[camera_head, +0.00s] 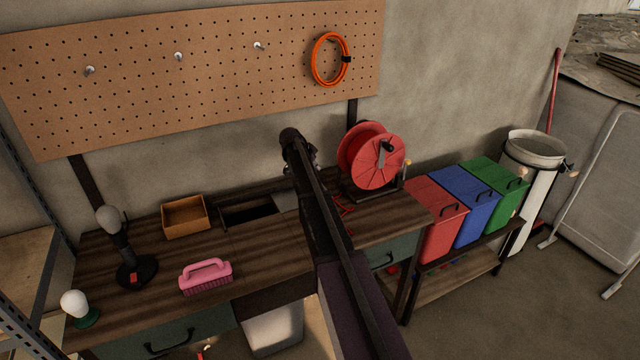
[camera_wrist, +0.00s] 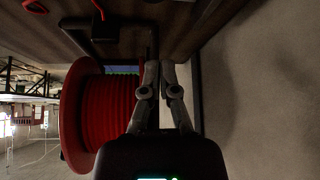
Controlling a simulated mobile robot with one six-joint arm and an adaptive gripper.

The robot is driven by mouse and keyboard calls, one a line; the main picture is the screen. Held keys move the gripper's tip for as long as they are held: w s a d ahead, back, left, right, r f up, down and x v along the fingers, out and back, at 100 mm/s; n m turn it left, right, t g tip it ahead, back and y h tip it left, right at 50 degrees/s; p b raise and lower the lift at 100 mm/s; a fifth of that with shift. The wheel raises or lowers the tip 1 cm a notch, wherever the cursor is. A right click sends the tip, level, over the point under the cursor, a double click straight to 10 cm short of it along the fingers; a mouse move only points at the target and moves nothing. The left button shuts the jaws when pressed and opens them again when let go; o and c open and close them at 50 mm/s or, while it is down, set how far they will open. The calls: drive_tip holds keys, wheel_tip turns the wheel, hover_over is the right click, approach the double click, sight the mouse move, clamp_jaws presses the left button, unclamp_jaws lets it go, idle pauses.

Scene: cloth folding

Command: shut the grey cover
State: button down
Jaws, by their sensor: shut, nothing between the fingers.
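A light grey panel, which looks like the grey cover (camera_head: 284,201), lies at the right end of a dark rectangular opening (camera_head: 240,216) in the wooden workbench. Most of the opening is uncovered. My arm crosses in front of the panel's right side, so its full extent is hidden. My gripper (camera_wrist: 159,72) shows in the wrist view, shut and empty, beside a red cable reel (camera_wrist: 105,112). The cover cannot be made out in the wrist view.
The reel (camera_head: 376,158) stands on the bench right of my arm. A wooden box (camera_head: 186,216) sits left of the opening, with a pink brush (camera_head: 206,277) in front. Red, blue and green bins (camera_head: 443,215) stand further right. A pegboard (camera_head: 200,70) hangs behind.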

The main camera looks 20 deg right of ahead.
drive_tip(key=shift+f, duration=0.1)
drive_tip(key=b+x, duration=0.8)
drive_tip(key=x, duration=0.2)
drive_tip(key=shift+f+b, duration=0.1)
drive_tip(key=shift+b, duration=0.2)
drive_tip(key=shift+s+a+r+p, duration=0.2)
drive_tip(key=shift+a+p, duration=0.05)
drive_tip(key=shift+a, duration=0.35)
drive_tip(key=shift+s+a+r+p, duration=0.15)
drive_tip(key=shift+a+r+p, duration=0.1)
drive_tip(key=shift+a, duration=0.4)
drive_tip(key=shift+s+a, duration=0.15)
drive_tip(key=shift+a, duration=0.6)
drive_tip(key=shift+s, duration=0.1)
